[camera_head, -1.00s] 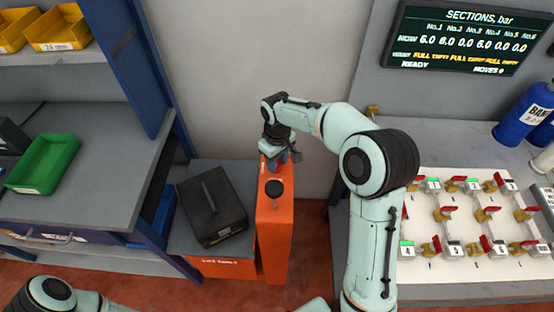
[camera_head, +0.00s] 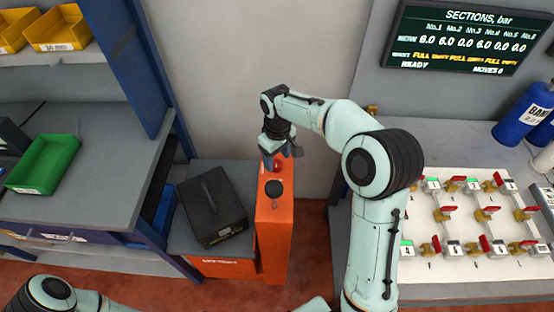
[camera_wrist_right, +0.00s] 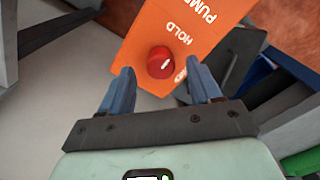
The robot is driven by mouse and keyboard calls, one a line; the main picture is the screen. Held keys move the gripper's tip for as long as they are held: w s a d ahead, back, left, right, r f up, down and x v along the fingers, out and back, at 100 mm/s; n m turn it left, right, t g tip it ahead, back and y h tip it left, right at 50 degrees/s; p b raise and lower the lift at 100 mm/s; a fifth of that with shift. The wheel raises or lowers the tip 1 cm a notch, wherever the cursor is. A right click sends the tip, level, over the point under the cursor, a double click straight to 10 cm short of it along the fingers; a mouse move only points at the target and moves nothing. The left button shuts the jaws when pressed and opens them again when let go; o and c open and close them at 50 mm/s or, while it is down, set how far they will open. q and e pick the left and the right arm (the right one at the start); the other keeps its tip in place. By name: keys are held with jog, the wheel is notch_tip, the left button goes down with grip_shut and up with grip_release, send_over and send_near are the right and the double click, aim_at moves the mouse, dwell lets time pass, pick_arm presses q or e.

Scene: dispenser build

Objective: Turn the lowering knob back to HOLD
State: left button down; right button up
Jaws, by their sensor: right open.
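The red round knob (camera_wrist_right: 160,62) sits on the orange pump housing (camera_wrist_right: 215,45), beside the white word HOLD in the right wrist view. A white mark shows at the knob's lower right in that view, not on the side towards the word. The knob also shows small and red in the head view (camera_head: 278,168), on top of the orange housing (camera_head: 275,230). My right gripper (camera_wrist_right: 162,76) is open. Its two blue fingers are on either side of the knob in the picture, apart from it. My left gripper is outside the view.
A black knob (camera_head: 274,188) stands on the same housing top. A black case (camera_head: 212,205) lies to the left. A grey shelf (camera_head: 75,180) is further left, and a valve board (camera_head: 470,235) is to the right.

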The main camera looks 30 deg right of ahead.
aim_at(277, 163)
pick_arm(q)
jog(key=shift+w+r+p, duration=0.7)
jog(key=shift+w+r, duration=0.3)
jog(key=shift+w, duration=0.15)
pick_arm(e)
notch_tip(277, 163, up, 11)
jog(key=shift+r, duration=0.15)
